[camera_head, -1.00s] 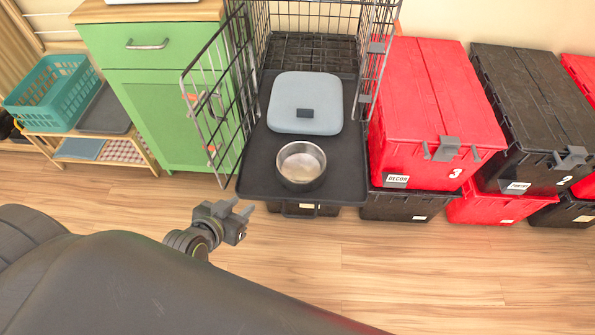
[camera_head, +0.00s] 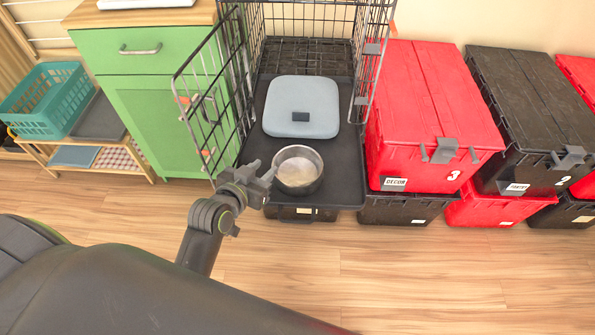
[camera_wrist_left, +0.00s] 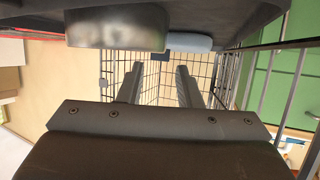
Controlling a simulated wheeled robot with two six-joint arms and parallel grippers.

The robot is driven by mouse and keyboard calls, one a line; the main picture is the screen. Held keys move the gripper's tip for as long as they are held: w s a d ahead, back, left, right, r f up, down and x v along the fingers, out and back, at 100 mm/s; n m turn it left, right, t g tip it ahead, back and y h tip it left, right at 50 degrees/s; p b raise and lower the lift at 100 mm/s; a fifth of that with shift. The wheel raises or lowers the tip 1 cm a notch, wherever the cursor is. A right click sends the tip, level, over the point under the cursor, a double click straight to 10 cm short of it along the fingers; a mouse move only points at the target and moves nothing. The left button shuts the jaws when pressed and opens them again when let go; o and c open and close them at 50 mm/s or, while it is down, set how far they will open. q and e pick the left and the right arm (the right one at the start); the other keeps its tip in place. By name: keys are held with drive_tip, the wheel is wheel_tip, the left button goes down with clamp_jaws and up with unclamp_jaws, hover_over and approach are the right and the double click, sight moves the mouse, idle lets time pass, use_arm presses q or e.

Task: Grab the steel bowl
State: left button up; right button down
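The steel bowl (camera_head: 298,170) stands upright on the front part of a dark tray (camera_head: 335,185) that sticks out of a wire crate. My left gripper (camera_head: 263,172) is just left of the bowl, near its rim. The left wrist view shows its two fingers (camera_wrist_left: 158,85) apart with nothing between them. The bowl (camera_wrist_left: 117,28) shows there at the top, beside the fingers and not between them. I cannot tell whether a fingertip touches the bowl. My right gripper is not in view.
The crate's open wire door (camera_head: 205,100) stands left of the tray, close to my left gripper. A grey-blue cushion-like item (camera_head: 302,95) lies behind the bowl. Red tote (camera_head: 430,110) and black tote (camera_head: 535,110) stacks stand right. A green cabinet (camera_head: 150,115) stands left.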

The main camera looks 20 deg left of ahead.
sight(274, 161)
use_arm(q)
drive_tip(key=x, duration=0.6)
drive_tip(key=shift+w+f+b, duration=0.1)
drive_tip(key=shift+w+b, duration=0.1)
drive_tip(key=shift+b, duration=0.1)
clamp_jaws()
